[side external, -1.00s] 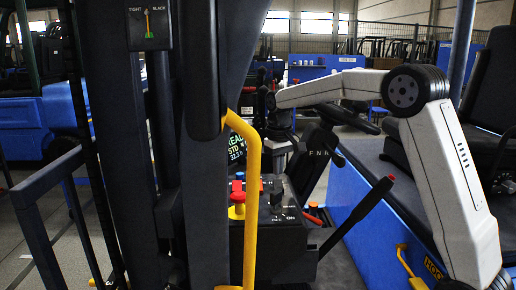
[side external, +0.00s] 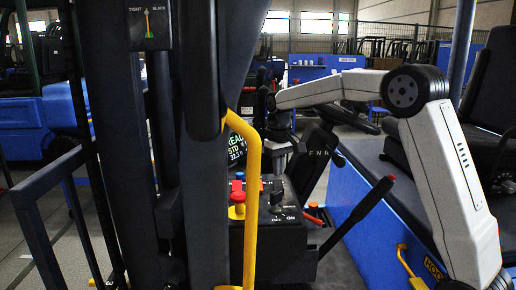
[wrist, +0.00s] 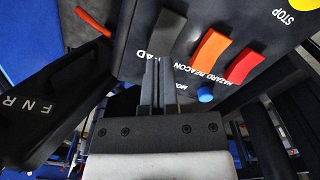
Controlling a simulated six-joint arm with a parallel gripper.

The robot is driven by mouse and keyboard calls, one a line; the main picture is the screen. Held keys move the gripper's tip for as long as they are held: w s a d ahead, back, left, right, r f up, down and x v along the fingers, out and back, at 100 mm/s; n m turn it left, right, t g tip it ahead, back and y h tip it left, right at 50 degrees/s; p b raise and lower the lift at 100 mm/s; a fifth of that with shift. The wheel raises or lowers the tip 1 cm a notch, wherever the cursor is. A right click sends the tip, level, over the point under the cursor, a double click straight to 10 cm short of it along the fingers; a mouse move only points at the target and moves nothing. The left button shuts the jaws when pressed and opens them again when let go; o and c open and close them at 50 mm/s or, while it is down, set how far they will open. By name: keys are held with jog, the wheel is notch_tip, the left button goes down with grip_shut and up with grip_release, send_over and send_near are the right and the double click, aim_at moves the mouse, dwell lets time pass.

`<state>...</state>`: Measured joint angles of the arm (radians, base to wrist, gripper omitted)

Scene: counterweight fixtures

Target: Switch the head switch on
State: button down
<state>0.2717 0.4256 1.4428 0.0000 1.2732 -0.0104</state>
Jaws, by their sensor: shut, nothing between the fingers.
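The head switch (wrist: 165,34) is a dark grey rocker on the black panel in the wrist view. Its label is partly hidden by my fingers, with only "AD" readable. My gripper (wrist: 158,62) is shut and empty, its two fingers side by side. The fingertips are at the near end of the rocker; I cannot tell whether they touch it. Which way the rocker is tipped is unclear. In the side external view the fingertips and the rocker are hidden behind the mast and yellow handle.
An orange rocker (wrist: 209,49) and a red rocker (wrist: 245,66) sit right of the head switch, with a blue knob (wrist: 205,95) below. An F-N-R lever housing (wrist: 45,105) is at left. In the side view, a yellow handle (side external: 251,200) and a black lever (side external: 358,214) flank the console.

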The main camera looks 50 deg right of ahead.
aim_at(278, 182)
jog(key=shift+f, duration=1.2)
dwell(1.1)
jog(key=shift+r, duration=3.55)
jog(key=s+a+f+m+g, duration=0.1)
jog(key=s+a+f+m, duration=0.1)
jog(key=s+f, duration=0.35)
jog(key=s+a+f+m, duration=0.2)
jog(key=s+f, duration=0.1)
jog(key=s, duration=0.6)
jog(key=s+a+f+m+g, duration=0.1)
jog(key=s+a+f, duration=0.25)
jog(key=s, duration=0.45)
jog(key=w+a+f+n+t, duration=0.3)
jog(key=a+f+n+t, duration=0.1)
jog(key=f+n, duration=0.4)
jog(key=shift+a+t, duration=0.3)
jog(key=shift+a, duration=0.55)
